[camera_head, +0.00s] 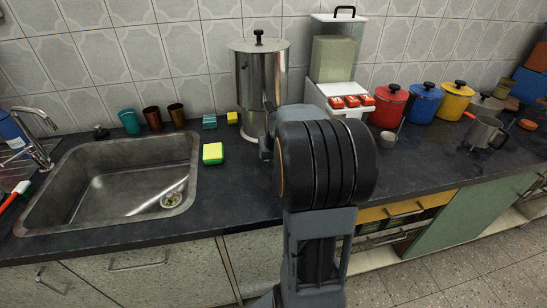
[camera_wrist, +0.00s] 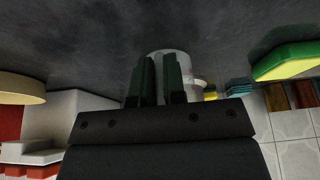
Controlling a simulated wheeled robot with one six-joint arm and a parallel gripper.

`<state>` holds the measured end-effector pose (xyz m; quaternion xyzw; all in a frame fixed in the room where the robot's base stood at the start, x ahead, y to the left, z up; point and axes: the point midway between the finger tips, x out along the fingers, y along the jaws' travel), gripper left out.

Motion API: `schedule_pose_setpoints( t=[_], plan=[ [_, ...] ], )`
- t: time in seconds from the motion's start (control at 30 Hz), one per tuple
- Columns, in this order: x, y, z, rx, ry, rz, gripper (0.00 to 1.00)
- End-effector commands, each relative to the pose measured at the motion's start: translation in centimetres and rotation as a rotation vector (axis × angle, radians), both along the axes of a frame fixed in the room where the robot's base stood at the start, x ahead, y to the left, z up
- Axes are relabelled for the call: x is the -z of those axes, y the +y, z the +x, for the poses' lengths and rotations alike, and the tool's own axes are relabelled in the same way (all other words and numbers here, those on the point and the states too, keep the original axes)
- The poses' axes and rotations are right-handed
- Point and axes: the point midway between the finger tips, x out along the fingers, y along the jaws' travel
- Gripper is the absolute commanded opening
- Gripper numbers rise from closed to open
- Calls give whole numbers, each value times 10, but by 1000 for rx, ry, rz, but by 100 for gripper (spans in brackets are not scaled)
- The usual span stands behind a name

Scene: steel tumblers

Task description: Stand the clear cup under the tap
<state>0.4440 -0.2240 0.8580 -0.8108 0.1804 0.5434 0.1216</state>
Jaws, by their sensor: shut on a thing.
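My gripper (camera_wrist: 158,58) shows in the wrist view as two dark green fingers, shut on a pale, see-through round thing that appears to be the clear cup (camera_wrist: 160,68). It shows between and just past the fingers; its far side merges with what is behind. In the head view my arm hides the fingers and cup. A steel urn (camera_head: 253,75) stands against the wall, partly behind my arm; any tap low on its front is not clearly visible. A curved metal tap (camera_head: 35,125) stands at the left of the sink (camera_head: 120,185).
A green-and-yellow sponge (camera_head: 212,153) lies by the sink, and at upper right in the wrist view (camera_wrist: 290,60). A teal tumbler (camera_head: 130,121) and two brown ones stand behind. A white dispenser with red boxes (camera_head: 350,101), coloured canisters (camera_head: 424,103) and a steel mug (camera_head: 483,132) stand right.

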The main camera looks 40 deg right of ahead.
Motion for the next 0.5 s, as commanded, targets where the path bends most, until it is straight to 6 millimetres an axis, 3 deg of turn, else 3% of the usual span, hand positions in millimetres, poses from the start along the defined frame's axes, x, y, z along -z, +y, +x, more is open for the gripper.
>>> schedule_pose_setpoints(
  t=[0.23, 0.27, 0.5],
  plan=[
    [5, 0, 0, 0, 0, 0, 0],
    [4, 0, 0, 0, 0, 0, 14],
    [3, 0, 0, 0, 0, 0, 36]
  ],
)
